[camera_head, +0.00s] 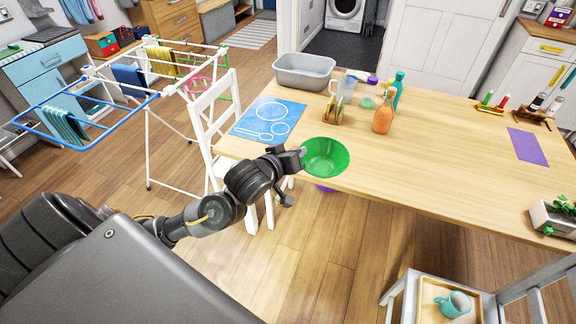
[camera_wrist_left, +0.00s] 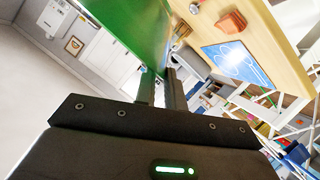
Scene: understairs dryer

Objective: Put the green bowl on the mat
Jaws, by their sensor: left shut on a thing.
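The green bowl (camera_head: 326,158) is upright at the table's front edge in the head view. My left gripper (camera_head: 302,152) is shut on its left rim. In the left wrist view the bowl (camera_wrist_left: 140,30) fills the top, with its wall between the fingers of the gripper (camera_wrist_left: 162,85). The blue mat (camera_head: 268,120) lies on the table's left end, up and left of the bowl. It has white outlines of a plate, a smaller circle and cutlery, and looks bare. The mat also shows in the left wrist view (camera_wrist_left: 238,62). My right gripper is not in view.
On the wooden table (camera_head: 440,165), a grey tub (camera_head: 304,72) stands behind the mat. A toast rack (camera_head: 334,112), an orange bottle (camera_head: 383,120) and a teal bottle (camera_head: 398,90) stand right of the mat. A white chair (camera_head: 215,125) and a drying rack (camera_head: 150,85) are at the left.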

